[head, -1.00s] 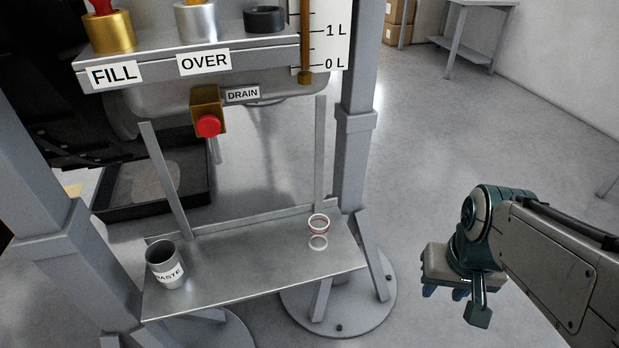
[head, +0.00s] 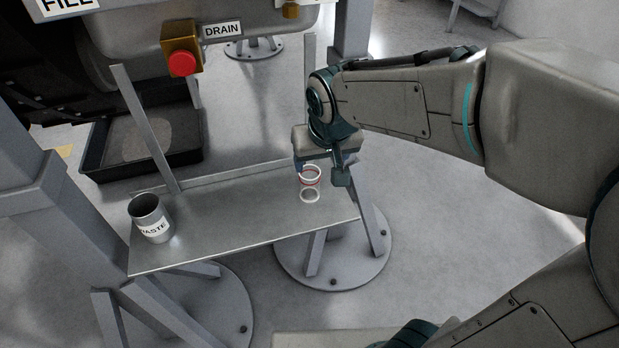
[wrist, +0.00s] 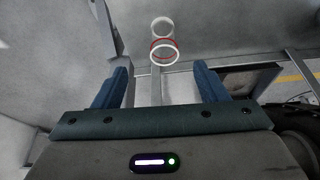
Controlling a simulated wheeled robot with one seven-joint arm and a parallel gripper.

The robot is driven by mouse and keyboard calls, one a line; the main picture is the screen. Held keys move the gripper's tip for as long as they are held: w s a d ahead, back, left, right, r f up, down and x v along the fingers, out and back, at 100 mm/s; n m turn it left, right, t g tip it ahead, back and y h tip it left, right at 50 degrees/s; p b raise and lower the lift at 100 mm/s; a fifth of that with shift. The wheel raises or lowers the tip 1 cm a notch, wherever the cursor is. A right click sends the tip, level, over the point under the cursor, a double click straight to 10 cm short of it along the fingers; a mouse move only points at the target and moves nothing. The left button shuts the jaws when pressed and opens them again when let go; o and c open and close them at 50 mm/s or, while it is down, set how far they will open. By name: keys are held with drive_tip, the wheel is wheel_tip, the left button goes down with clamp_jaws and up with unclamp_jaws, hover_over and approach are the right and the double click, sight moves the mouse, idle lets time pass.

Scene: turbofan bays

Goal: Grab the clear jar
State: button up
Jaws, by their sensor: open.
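The clear jar (head: 310,184) stands upright near the right end of the metal shelf (head: 230,222). It is see-through, with white rings at top and bottom and a red band. In the wrist view the jar (wrist: 164,48) is ahead of my gripper (wrist: 162,84), between the lines of its two blue fingers and beyond their tips. My gripper (head: 325,168) is open and empty. In the head view it is at the jar's upper right and partly overlaps it; whether they touch is not clear.
A grey cup labelled WASTE (head: 150,219) stands at the shelf's left end. A red button on a yellow box (head: 182,62) and a DRAIN label (head: 222,29) are above. Upright posts and a black tray (head: 145,140) lie behind. The shelf's middle is clear.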

sight(310, 184)
drive_tip(key=shift+w+a+r+b+x, duration=0.2)
drive_tip(key=shift+b+x, duration=0.7)
drive_tip(key=shift+x, duration=1.45)
drive_tip(key=shift+w+a+b+x, duration=0.25)
drive_tip(key=shift+b+x, duration=0.7)
drive_tip(key=shift+x, duration=1.45)
drive_tip(key=shift+w+a+r+b+x, duration=0.2)
drive_tip(key=shift+b+x, duration=0.7)
drive_tip(key=shift+x, duration=1.45)
drive_tip(key=shift+d+f, duration=0.1)
drive_tip(key=c, duration=1)
